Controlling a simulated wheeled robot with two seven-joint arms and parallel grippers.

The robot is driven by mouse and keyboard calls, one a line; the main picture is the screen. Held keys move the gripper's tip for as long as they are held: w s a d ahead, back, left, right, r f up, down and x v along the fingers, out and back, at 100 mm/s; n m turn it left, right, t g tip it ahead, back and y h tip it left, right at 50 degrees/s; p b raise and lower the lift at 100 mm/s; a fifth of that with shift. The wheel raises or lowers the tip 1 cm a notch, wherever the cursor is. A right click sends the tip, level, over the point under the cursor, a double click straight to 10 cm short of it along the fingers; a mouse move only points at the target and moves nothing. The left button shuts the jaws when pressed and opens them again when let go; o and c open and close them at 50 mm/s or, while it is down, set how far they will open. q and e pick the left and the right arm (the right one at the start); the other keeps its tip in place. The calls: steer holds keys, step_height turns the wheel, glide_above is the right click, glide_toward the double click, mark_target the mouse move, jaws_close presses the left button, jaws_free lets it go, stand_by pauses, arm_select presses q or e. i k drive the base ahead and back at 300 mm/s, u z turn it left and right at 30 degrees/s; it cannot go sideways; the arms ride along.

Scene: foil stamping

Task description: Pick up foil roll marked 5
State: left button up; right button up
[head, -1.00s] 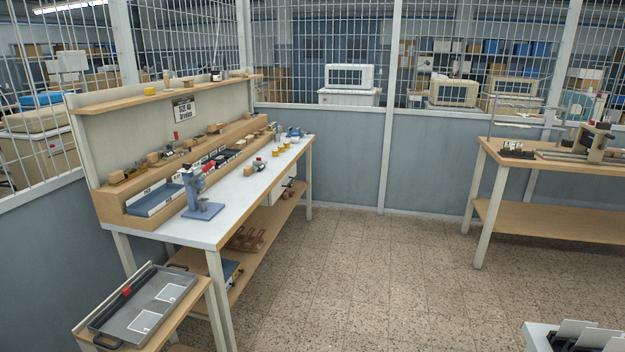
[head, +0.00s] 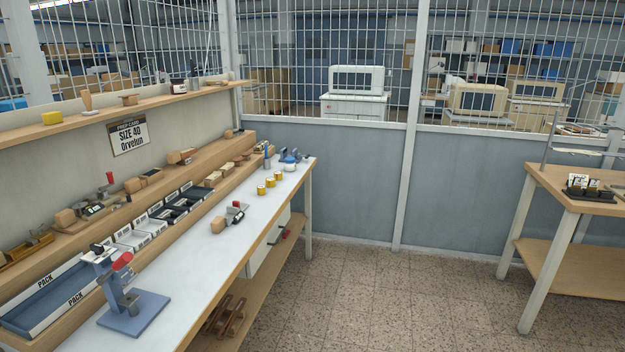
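Several small yellow-gold rolls stand in a row near the front edge of the white-topped workbench (head: 190,255), toward its far end. The nearest roll (head: 262,190) is closest to the edge, a second roll (head: 270,183) is just behind it, and another roll (head: 278,176) is farther back. They look like foil rolls, but any numbers on them are too small to read, so I cannot tell which is marked 5. Neither of my grippers shows in the head view.
A blue press (head: 132,308) stands at the bench's near end beside a blue PACK tray (head: 50,295). A tool with a wooden handle (head: 228,217) lies mid-bench. A second table (head: 575,185) stands at right. The tiled floor (head: 400,300) between is clear.

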mark_target(260, 189)
steer(key=i, duration=1.95)
steer(key=u, duration=0.4)
steer(key=i, duration=0.7)
steer(key=u, duration=0.2)
